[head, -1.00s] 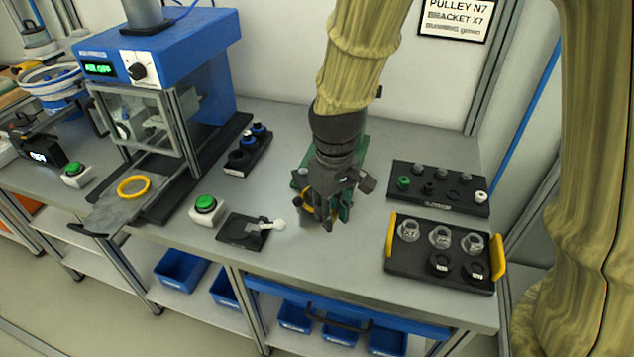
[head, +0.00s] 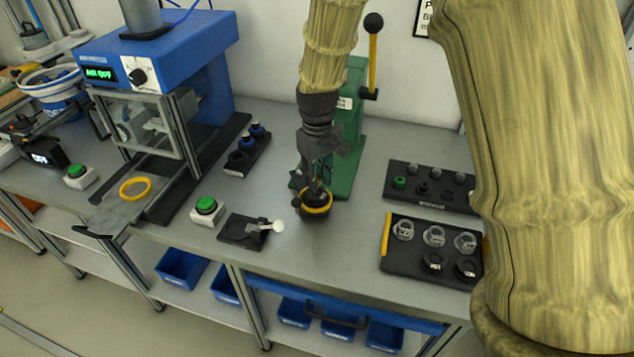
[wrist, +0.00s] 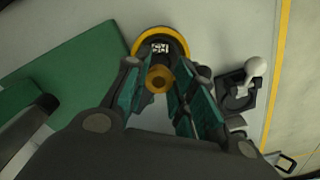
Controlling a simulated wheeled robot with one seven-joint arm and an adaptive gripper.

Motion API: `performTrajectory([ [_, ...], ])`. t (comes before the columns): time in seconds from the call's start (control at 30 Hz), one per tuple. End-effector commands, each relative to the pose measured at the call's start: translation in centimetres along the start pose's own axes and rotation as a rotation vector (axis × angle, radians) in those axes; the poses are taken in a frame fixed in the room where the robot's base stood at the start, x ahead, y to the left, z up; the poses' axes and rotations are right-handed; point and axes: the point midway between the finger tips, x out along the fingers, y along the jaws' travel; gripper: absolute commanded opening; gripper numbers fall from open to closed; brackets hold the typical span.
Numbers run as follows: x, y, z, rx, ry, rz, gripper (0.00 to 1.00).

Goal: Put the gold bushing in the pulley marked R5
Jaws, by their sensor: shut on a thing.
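The gold bushing (wrist: 159,79) is held between the teal-padded fingers of my gripper (wrist: 168,84) in the wrist view. My gripper (head: 314,190) points down at the pulley in the head view. The pulley (head: 315,211), dark with a yellow ring, is at the foot of the green press. In the wrist view the pulley (wrist: 160,38) lies just beyond the bushing, with a white label that appears to read R5, upside down. The bushing overlaps the pulley's near part in that view. I cannot tell whether they touch. The pulley's bore is hidden.
The green lever press (head: 348,140) stands close behind my gripper. A black fixture (head: 242,231) with a white-knobbed lever and a green button (head: 206,206) are to the left. A yellow-handled tray (head: 408,258) and a black rack (head: 425,205) hold parts on the right.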

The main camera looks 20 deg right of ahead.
Motion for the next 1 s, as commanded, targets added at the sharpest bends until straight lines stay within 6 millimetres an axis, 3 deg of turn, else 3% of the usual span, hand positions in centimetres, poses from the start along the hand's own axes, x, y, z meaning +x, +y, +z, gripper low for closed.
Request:
performTrajectory([
  [0.27,2.6,0.0,0.1,0.0,-0.002,0.0,0.03],
  [0.7,3.2,0.0,0.1,0.001,-0.001,-0.001,0.03],
  [0.73,3.1,0.0,0.1,0.001,0.0,0.0,0.31],
  [0.8,3.1,0.0,0.1,0.001,0.0,0.0,0.44],
  [1.0,3.1,0.0,0.1,0.001,0.0,0.0,0.47],
])
